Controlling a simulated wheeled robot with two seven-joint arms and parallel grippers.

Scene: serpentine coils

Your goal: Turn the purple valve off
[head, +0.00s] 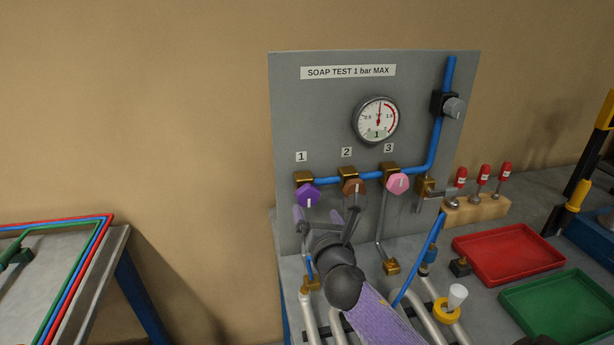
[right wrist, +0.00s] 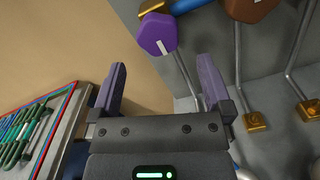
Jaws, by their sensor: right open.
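The purple valve knob (head: 308,195) is under label 1 on the grey panel, leftmost of three knobs on the blue pipe. A white mark on its face runs nearly upright in the head view. My right gripper (head: 322,213) is open and empty, just below and in front of the purple knob. In the right wrist view the purple knob (right wrist: 157,33) lies ahead of the gripper (right wrist: 161,76), between the lines of its two purple-padded fingers, and neither finger touches it. My left gripper is not in view.
A brown knob (head: 353,187) and a pink knob (head: 397,183) sit close to the right. A pressure gauge (head: 377,120) is above them. Metal tubes run down below the knobs. A red tray (head: 508,253) and a green tray (head: 560,305) lie at the right. Bare wall is left of the panel.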

